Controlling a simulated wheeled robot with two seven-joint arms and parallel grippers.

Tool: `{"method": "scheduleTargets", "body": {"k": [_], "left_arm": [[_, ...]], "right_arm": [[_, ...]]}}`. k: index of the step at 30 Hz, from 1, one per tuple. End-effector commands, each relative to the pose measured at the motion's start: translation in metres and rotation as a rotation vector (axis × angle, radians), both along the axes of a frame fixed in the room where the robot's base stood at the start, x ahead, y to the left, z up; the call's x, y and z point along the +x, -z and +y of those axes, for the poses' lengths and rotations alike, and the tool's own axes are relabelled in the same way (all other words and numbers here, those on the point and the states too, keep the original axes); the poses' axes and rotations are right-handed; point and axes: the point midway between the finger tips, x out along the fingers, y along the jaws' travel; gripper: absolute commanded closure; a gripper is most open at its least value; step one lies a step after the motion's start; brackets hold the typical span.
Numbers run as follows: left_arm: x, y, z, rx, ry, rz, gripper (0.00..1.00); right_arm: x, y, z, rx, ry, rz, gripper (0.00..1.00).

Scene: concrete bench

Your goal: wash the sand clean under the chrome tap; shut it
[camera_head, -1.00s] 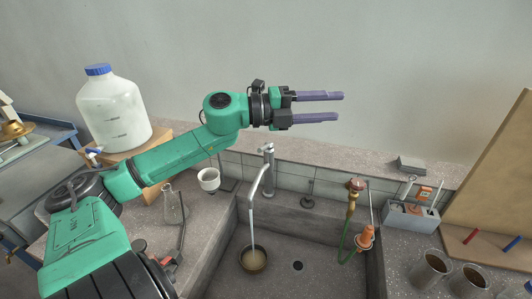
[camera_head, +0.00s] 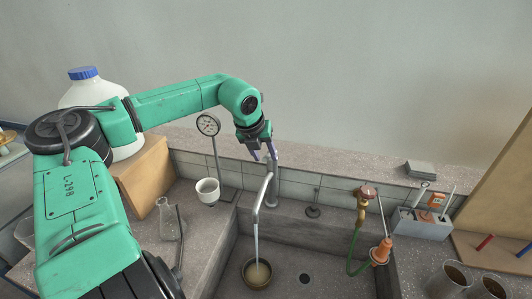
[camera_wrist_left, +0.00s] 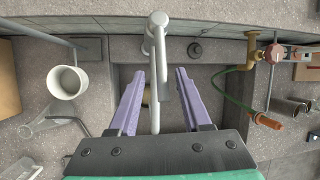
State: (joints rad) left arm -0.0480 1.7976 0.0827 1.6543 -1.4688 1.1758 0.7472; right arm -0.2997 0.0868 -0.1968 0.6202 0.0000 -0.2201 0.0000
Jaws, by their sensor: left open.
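The chrome tap (camera_head: 269,185) stands at the back of the sink, and a pale stream runs from its spout. The stream falls into a round bowl (camera_head: 246,277) of cloudy tan contents on the sink floor; sand cannot be told apart in it. My left gripper (camera_head: 264,152) is open, pointing down at the tap's top, and its fingers hide part of it. In the left wrist view the tap (camera_wrist_left: 158,50) shows between and beyond the purple fingers (camera_wrist_left: 158,88). Contact cannot be told. My right gripper is not in view.
A white cup (camera_head: 207,191), a gauge on a stand (camera_head: 208,125) and a glass flask (camera_head: 169,220) stand left of the sink. A brass valve with a green hose (camera_head: 362,205) is to the right. The drain (camera_head: 305,278) lies beside the bowl.

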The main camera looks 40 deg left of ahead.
Motion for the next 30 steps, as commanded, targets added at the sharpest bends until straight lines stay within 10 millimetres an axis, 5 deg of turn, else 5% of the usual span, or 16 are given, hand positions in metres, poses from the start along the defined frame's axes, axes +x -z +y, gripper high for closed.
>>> {"method": "scheduleTargets", "body": {"k": [13,14,18,30], "left_arm": [[0.009,0.018,0.001,-0.001,0.002,-0.003,0.52],[0.009,0.018,0.001,-0.001,0.002,-0.003,0.55],[0.009,0.018,0.001,-0.001,0.002,-0.003,1.00],[0.009,0.018,0.001,-0.001,0.002,-0.002,1.00]], "right_arm": [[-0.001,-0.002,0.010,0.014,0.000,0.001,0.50],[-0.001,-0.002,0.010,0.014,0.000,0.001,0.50],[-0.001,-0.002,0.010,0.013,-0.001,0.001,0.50],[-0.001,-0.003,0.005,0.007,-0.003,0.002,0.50]]}}
